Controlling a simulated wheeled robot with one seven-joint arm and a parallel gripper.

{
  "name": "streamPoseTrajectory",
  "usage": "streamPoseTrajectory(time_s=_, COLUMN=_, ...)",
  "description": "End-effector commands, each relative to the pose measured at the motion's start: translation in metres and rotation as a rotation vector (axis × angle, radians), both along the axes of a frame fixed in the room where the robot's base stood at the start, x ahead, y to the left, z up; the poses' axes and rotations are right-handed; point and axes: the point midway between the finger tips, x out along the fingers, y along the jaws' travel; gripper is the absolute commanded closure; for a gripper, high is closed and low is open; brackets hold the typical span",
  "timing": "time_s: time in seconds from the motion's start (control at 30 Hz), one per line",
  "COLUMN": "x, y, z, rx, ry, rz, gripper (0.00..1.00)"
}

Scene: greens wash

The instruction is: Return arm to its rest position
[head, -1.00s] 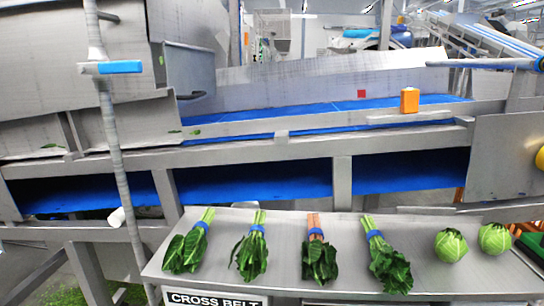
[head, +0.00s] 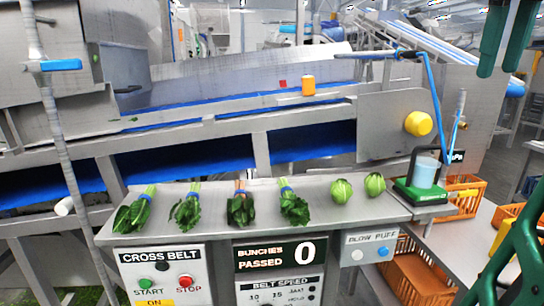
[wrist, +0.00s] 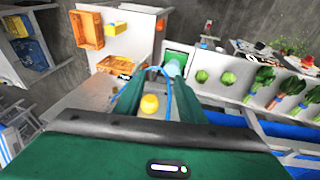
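My gripper (head: 501,68) shows at the top right of the head view, its two green fingers pointing down and apart. In the wrist view my gripper (wrist: 159,82) is open with nothing between its fingers. A green part at the lower right of the head view looks like my arm. The gripper looks raised above the steel shelf (head: 320,215) and apart from everything. In the wrist view a yellow knob (wrist: 150,104) and a blue hose (wrist: 166,86) appear beyond or between the fingers, not gripped.
Several leafy bunches (head: 186,211) and two green heads (head: 341,191) lie on the shelf. A green-based device with a clear cup (head: 426,172) stands at its right end. Orange crates (head: 425,280) are at the right. A blue belt (head: 190,153) runs behind.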

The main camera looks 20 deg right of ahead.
Motion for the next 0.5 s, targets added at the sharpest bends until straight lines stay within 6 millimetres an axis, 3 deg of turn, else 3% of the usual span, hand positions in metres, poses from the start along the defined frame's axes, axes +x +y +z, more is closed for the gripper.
streamPoseTrajectory(time_s=0.37, x=0.033, y=0.022, z=-0.078, rx=0.13, ry=-0.033, rz=-0.031, gripper=0.64)
streamPoseTrajectory(time_s=0.5, x=0.047, y=0.04, z=-0.131, rx=0.201, ry=-0.035, rz=-0.067, gripper=0.64)
